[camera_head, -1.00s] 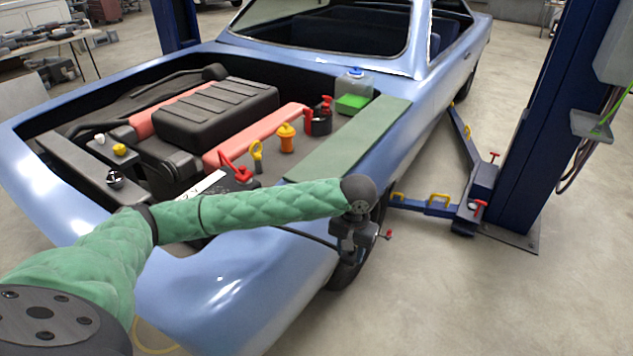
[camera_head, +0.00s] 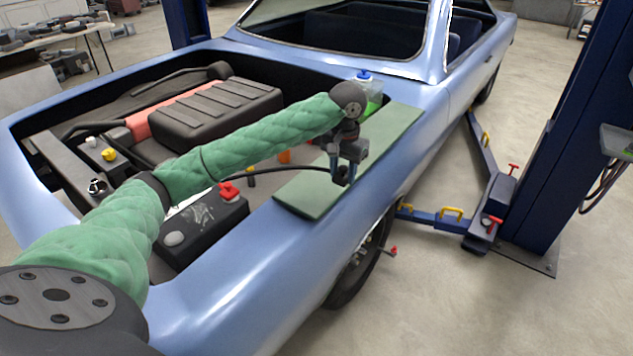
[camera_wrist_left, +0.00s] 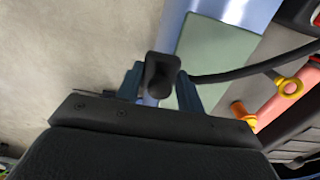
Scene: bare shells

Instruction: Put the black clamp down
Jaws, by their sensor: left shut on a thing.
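My left gripper (camera_head: 343,172) is shut on the black clamp and hangs over the green mat on the fender. In the left wrist view the black clamp (camera_wrist_left: 162,72) sits between the two blue-grey fingers, with its black cable running off to the right. In the head view the cable (camera_head: 290,173) runs from the gripper towards the battery. The clamp's height above the mat is hard to tell. My right gripper is out of view.
The green mat (camera_head: 307,193) lies along the fender of the blue car (camera_head: 232,298). The black battery (camera_head: 205,224) carries a red clamp (camera_head: 229,191). A reservoir with a blue cap (camera_head: 364,76) stands behind my wrist. Most of the mat is clear.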

